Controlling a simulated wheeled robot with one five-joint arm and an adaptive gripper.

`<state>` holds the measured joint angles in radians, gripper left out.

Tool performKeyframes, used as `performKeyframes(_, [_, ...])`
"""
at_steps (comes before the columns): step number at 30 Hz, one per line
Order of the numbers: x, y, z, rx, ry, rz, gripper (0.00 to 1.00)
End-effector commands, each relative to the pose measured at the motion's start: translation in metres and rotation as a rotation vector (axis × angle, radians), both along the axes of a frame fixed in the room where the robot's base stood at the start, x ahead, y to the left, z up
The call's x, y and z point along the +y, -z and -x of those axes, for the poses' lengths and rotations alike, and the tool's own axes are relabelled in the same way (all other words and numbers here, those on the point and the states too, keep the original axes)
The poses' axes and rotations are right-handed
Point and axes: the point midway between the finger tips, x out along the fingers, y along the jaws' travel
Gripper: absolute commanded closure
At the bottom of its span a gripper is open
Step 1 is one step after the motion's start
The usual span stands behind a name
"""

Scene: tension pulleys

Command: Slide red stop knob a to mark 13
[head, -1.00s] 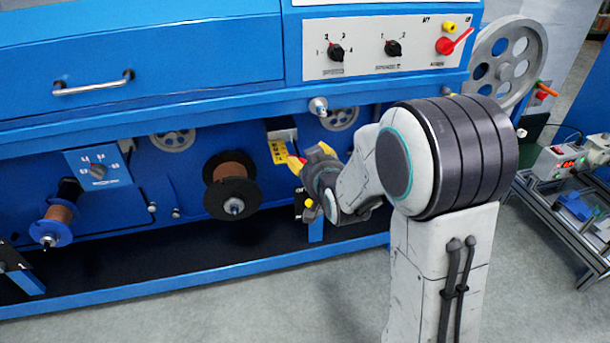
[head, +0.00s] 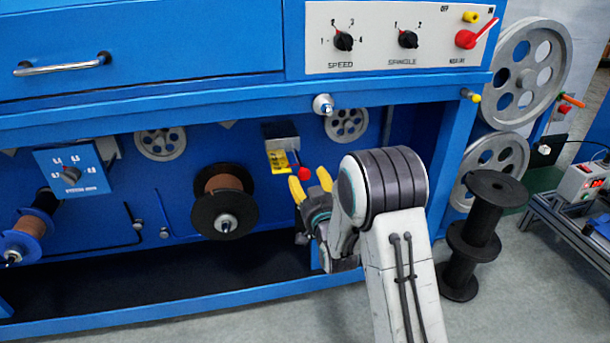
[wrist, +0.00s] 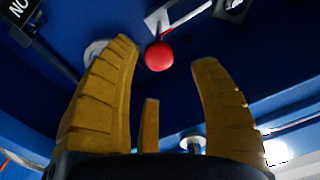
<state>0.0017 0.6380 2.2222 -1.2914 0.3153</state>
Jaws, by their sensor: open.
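A red ball-shaped knob (head: 305,171) sits at the end of a short lever beside a yellow scale plate (head: 280,162) under the machine's upper cabinet. The scale's marks are too small to read. In the wrist view the red knob (wrist: 159,56) is ahead of the fingers, between their tips and slightly left of the middle. My gripper (head: 311,182) is open and empty, its yellow fingers just below the knob in the head view. In the wrist view my gripper (wrist: 165,70) shows fingers spread apart, with the knob seemingly not touched.
A dark wire spool (head: 224,205) stands left of my gripper. A grey pulley (head: 346,123) is at upper right of the knob. The cabinet's lower blue rail (head: 150,101) runs above. Black spools (head: 480,225) stand on the floor at right.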

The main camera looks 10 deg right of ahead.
Motion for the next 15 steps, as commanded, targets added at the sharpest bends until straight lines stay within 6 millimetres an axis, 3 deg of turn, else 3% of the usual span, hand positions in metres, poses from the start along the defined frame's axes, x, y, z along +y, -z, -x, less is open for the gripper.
performKeyframes(6, [0.0,0.002,-0.025,0.0,0.0,0.001,0.44])
performKeyframes(15, [0.0,0.001,-0.046,0.001,0.0,0.001,0.44])
